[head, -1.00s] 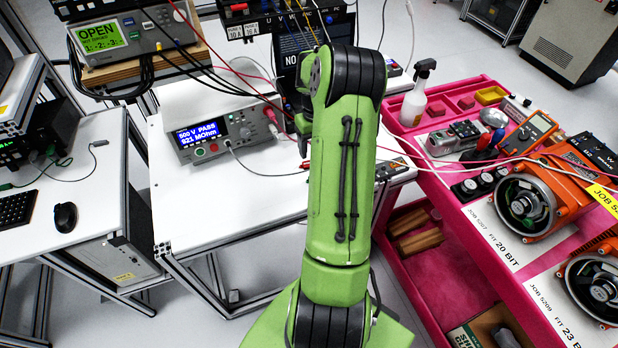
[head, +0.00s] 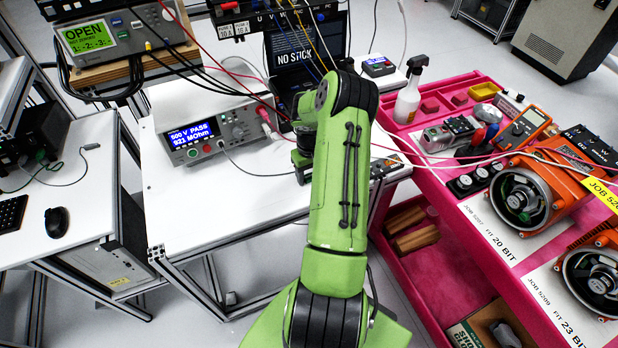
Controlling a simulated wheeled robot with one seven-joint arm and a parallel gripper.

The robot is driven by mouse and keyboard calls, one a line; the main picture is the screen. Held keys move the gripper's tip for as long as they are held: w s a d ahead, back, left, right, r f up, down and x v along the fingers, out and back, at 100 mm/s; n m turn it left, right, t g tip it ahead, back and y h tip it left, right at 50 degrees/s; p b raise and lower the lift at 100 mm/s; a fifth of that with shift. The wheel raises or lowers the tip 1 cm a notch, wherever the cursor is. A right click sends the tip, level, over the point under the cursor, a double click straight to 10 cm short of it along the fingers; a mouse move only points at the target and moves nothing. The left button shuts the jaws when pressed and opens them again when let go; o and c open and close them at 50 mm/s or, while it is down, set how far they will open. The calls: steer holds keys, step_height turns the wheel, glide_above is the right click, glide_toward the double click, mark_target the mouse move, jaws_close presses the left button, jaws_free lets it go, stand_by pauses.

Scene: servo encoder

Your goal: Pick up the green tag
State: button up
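I cannot make out a green tag in the head view. My green arm reaches up the middle of the view and bends over at the top. Its far end, with my gripper (head: 303,168), hangs over the right part of the white bench (head: 215,215), left of the arm. Only a small dark part of it shows beside the arm. The fingers cannot be made out, so I cannot see whether they are open or what is between them.
A tester (head: 205,130) reading "500 V PASS" stands on the bench. A pink cart (head: 455,215) at right carries orange motors (head: 525,195), a yellow job tag (head: 604,194), a spray bottle (head: 411,92) and a multimeter (head: 527,125). Loose cables cross the bench and cart.

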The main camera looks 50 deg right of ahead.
mark_target(310, 177)
steer(key=c, duration=0.8)
step_height(310, 177, up, 10)
steer(key=shift+p, duration=0.4)
